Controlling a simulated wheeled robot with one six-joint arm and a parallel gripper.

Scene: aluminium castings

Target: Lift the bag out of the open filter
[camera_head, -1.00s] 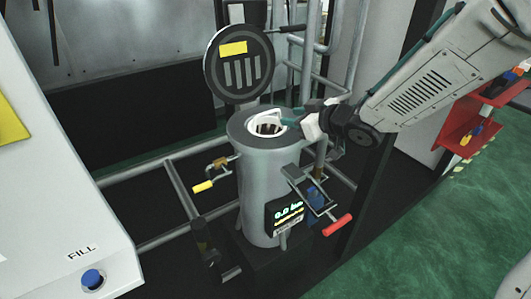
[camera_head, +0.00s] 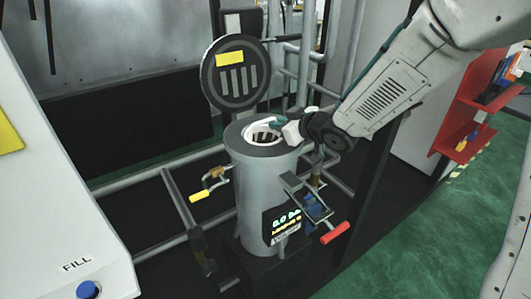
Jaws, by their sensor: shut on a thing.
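The open filter (camera_head: 262,190) is a grey upright cylinder with a dark top rim and a display on its front. Its round dark lid (camera_head: 236,88) stands raised behind the opening, with a yellow label on it. The bag (camera_head: 262,128) shows as a white ring inside the filter's mouth, with a dark striped interior. My gripper (camera_head: 279,124) reaches in from the right and is shut on the bag's rim at the right of the opening. The fingertips are small and partly hidden, and the bag's lower part is hidden inside the filter.
A valve with a yellow handle (camera_head: 200,196) sticks out left of the filter. A clamp with a red handle (camera_head: 334,232) juts out at the front right. Pipes run behind and beside the filter. A white cabinet with a blue button (camera_head: 88,289) fills the left; a red shelf (camera_head: 470,125) stands at right.

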